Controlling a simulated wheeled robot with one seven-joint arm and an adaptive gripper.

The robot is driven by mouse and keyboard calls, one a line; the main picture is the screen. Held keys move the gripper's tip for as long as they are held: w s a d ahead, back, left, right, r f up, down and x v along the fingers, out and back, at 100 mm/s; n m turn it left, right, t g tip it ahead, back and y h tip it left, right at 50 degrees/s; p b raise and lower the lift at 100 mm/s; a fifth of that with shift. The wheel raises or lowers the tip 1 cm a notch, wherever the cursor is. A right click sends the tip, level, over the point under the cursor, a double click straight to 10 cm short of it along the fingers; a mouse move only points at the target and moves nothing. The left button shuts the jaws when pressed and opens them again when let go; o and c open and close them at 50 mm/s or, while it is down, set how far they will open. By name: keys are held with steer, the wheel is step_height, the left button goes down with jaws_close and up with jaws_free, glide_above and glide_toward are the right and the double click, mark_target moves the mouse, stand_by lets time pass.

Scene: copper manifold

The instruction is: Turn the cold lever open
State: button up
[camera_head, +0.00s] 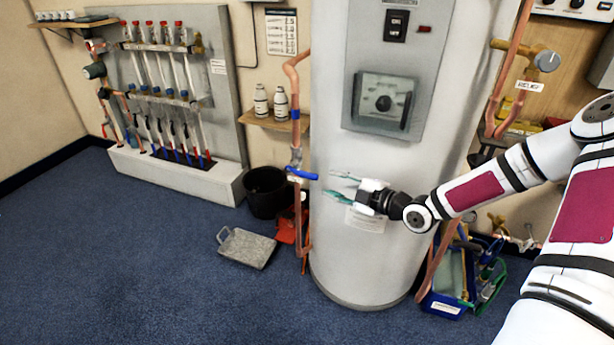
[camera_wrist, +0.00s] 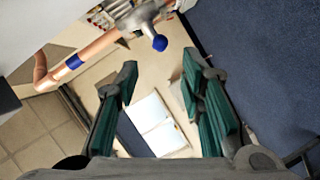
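The cold lever (camera_head: 302,173) is a blue handle on a valve in the vertical copper pipe (camera_head: 297,215), left of the white cylinder. It points right, across the pipe, tilted slightly down. In the wrist view the blue lever end (camera_wrist: 160,43) shows beyond and between the fingertips, with the metal valve body (camera_wrist: 136,17) behind it. My gripper (camera_head: 338,186) is just right of the lever's end in the head view. Its green fingers are spread apart with nothing between them, also in the wrist view (camera_wrist: 160,64). I see no contact with the lever.
The tall white cylinder (camera_head: 335,255) stands close behind and beside my gripper. A shelf with bottles (camera_head: 262,121) is above left of the lever. A black bucket (camera_head: 265,192) and a grey tray (camera_head: 246,248) are on the floor. The blue carpet at left is clear.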

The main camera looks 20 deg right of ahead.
mark_target(313, 178)
steer(key=b+x, duration=0.1)
steer(key=x, duration=0.9)
steer(key=shift+w+a+b, duration=0.15)
steer(key=shift+w+b, duration=0.2)
jaws_close()
